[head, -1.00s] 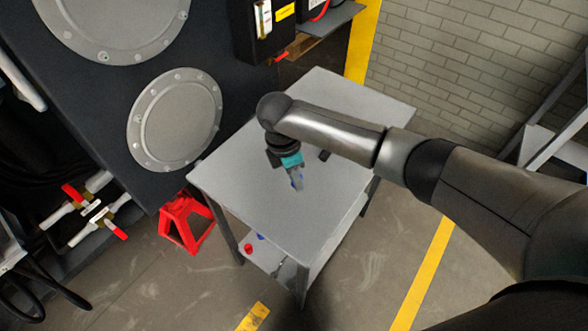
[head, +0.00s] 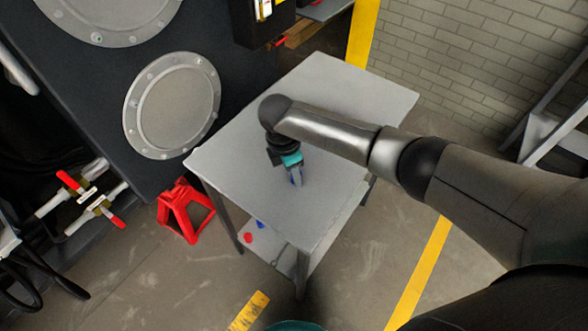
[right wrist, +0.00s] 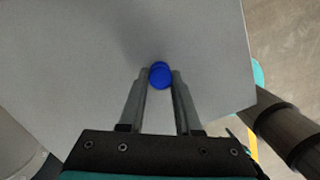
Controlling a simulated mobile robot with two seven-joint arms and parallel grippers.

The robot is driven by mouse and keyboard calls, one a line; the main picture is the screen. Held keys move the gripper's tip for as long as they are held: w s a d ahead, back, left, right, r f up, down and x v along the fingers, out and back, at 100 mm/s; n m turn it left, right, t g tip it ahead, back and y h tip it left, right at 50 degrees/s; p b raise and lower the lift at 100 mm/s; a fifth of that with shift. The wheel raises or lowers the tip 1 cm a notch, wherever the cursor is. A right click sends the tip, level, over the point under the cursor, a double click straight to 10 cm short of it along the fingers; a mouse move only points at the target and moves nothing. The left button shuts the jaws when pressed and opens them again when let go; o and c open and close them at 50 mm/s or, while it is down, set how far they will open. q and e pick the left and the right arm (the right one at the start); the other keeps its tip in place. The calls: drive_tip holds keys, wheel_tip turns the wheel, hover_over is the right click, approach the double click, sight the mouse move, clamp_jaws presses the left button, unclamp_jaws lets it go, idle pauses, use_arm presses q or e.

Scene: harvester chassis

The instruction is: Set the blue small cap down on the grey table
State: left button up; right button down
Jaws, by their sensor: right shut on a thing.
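The blue small cap (right wrist: 160,75) is between the fingertips of my right gripper (right wrist: 160,78) in the right wrist view, and the fingers are shut on it. In the head view my right gripper (head: 296,180) points down over the middle of the grey table (head: 250,195), and a bit of the blue cap (head: 293,180) shows at its fingers. The cap is very close to the tabletop; I cannot tell whether it touches. My left gripper is not clearly in view.
The tabletop around the cap is clear. A red and a blue item (head: 247,238) lie on the lower shelf. A red stand (head: 185,210) is on the floor left of the table, beside the dark chassis (head: 100,120). A brick wall is behind.

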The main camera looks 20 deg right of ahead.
drive_tip(key=shift+f, duration=0.4)
drive_tip(key=shift+f, duration=0.15)
drive_tip(key=c, duration=0.5)
unclamp_jaws()
drive_tip(key=r+p, duration=0.1)
drive_tip(key=r, duration=0.4)
drive_tip(key=a+r+p, duration=0.1)
drive_tip(key=r, duration=0.4)
drive_tip(key=a+r+p, duration=0.1)
drive_tip(key=r, duration=0.4)
drive_tip(key=shift+s+a, duration=0.1)
drive_tip(key=shift+s, duration=0.05)
